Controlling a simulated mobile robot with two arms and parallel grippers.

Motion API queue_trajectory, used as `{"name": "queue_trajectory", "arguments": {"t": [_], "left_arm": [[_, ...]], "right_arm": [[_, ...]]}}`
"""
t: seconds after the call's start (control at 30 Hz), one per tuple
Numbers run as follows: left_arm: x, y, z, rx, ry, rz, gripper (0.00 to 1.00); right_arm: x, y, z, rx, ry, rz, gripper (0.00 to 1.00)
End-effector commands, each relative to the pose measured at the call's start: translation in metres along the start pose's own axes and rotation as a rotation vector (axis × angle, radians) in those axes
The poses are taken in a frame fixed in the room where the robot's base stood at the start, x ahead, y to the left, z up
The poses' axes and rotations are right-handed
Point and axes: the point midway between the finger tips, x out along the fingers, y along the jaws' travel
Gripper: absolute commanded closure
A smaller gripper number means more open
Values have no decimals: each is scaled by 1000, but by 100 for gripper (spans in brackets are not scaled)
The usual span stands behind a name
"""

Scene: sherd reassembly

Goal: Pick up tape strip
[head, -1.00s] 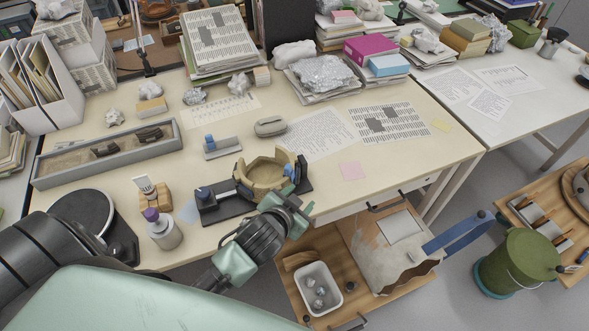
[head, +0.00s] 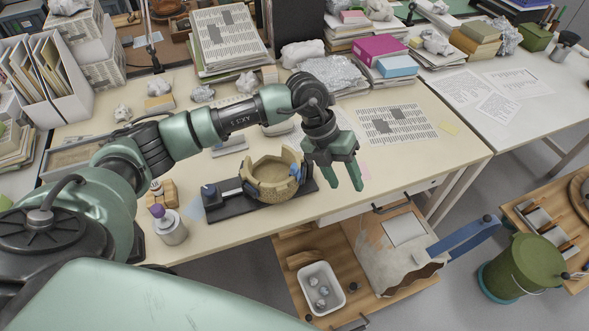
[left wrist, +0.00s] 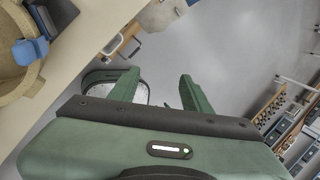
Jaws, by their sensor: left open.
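My left gripper (head: 345,182) is open and empty, with its fingers pointing down near the table's front edge, right of the tan ceramic vessel (head: 272,184). The fingers also show apart in the left wrist view (left wrist: 158,88). The vessel sits in a black clamp stand (head: 222,209) with blue parts on it. One blue piece (left wrist: 28,50) shows at the vessel's rim in the left wrist view. A grey holder (head: 230,145) lies behind the vessel, partly hidden by my left arm. I cannot clearly make out a tape strip. My right gripper is not in view.
A white-capped tube, tan blocks and a purple-capped jar (head: 171,228) stand at the front left. Below the front edge are a wooden surface with a white tub (head: 320,288) and a green bin (head: 520,266). Printed sheets (head: 397,124) lie to the right.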

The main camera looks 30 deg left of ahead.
Motion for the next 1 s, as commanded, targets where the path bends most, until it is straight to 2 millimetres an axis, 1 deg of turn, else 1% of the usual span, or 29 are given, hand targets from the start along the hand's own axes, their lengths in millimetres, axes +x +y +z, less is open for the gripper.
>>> {"name": "queue_trajectory", "arguments": {"t": [0.03, 0.1, 0.2, 0.23, 0.3, 0.37, 0.57, 0.77, 0.8, 0.9, 1.0], "left_arm": [[-18, 33, 10, -22, -9, 136, 52], [-38, 68, 15, -58, -11, 283, 52], [-59, 98, 18, -100, -15, 413, 52], [-63, 103, 19, -108, -17, 436, 52], [-67, 112, 19, -120, -16, 468, 52], [-64, 116, 18, -124, -15, 477, 52], [-45, 126, 18, -124, -13, 474, 52], [-23, 144, 18, -122, -11, 473, 52], [-16, 146, 18, -121, -11, 471, 52], [-7, 151, 18, -121, -14, 471, 52], [-3, 152, 18, -119, -15, 471, 52]], "right_arm": [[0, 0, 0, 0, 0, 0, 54], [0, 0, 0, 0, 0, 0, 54], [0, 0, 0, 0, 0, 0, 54], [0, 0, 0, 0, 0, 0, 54], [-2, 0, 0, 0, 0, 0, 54], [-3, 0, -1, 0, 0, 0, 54], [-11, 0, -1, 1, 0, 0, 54], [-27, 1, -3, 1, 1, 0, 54], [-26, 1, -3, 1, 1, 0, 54], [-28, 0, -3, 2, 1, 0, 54], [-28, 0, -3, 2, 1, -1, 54]]}}
